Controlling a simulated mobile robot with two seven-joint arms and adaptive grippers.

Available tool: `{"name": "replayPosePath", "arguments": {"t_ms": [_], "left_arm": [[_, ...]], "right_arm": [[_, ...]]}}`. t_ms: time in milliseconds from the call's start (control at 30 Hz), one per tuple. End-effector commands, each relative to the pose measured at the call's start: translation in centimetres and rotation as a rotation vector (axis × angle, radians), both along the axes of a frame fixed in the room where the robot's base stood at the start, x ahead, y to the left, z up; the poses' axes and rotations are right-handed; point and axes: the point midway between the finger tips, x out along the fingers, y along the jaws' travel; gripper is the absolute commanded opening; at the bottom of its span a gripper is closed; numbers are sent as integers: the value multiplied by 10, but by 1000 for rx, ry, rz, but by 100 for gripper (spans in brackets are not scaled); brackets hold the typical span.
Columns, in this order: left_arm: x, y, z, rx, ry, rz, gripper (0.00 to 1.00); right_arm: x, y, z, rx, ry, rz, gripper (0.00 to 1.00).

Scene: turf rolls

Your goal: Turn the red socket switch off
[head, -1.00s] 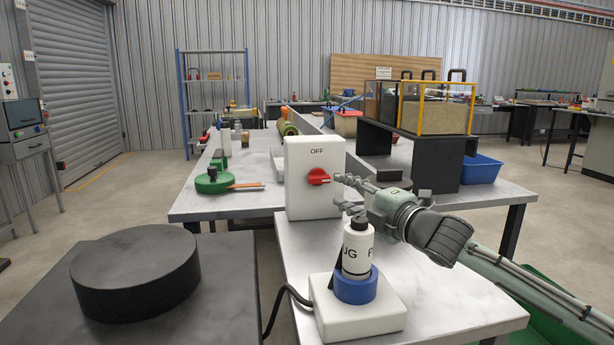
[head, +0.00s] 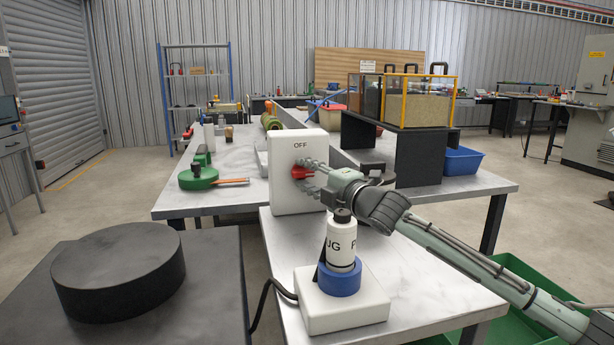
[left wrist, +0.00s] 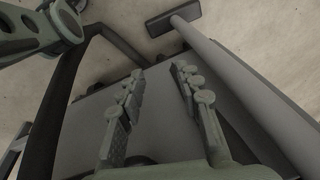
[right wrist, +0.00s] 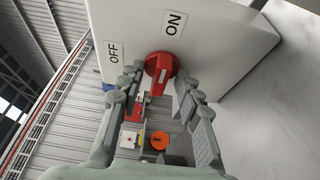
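The red socket switch (head: 302,173) is a red rotary knob on the front of a white box (head: 283,190) with an OFF label above it. In the right wrist view the knob (right wrist: 161,67) sits between the ON label (right wrist: 173,23) and the OFF label (right wrist: 114,52), and its white mark slants towards the ON side. My right gripper (head: 308,176) is open, with its fingers on both sides of the knob; I cannot tell whether they touch it. My left gripper (left wrist: 160,88) is open and empty over the floor and my base.
A white plug (head: 341,245) with a blue ring stands in a white base in front of the box, below my right arm. A black disc (head: 118,270) lies on the dark table at left. A green crate (head: 520,270) is at right.

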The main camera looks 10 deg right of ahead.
Motion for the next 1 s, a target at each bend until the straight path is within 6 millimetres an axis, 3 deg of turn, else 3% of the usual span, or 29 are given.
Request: {"name": "replayPosePath", "arguments": {"t_ms": [33,267,667,1000], "left_arm": [[0,1,0,1,1,-1,34],[-4,3,-1,5,7,0,34],[-14,3,-4,4,21,-1,34],[-12,2,-4,4,19,0,34]], "right_arm": [[0,0,0,0,0,0,27],[0,0,0,0,0,0,0],[0,-1,0,-34,1,-1,0],[0,-1,4,-247,-1,-2,0]]}}
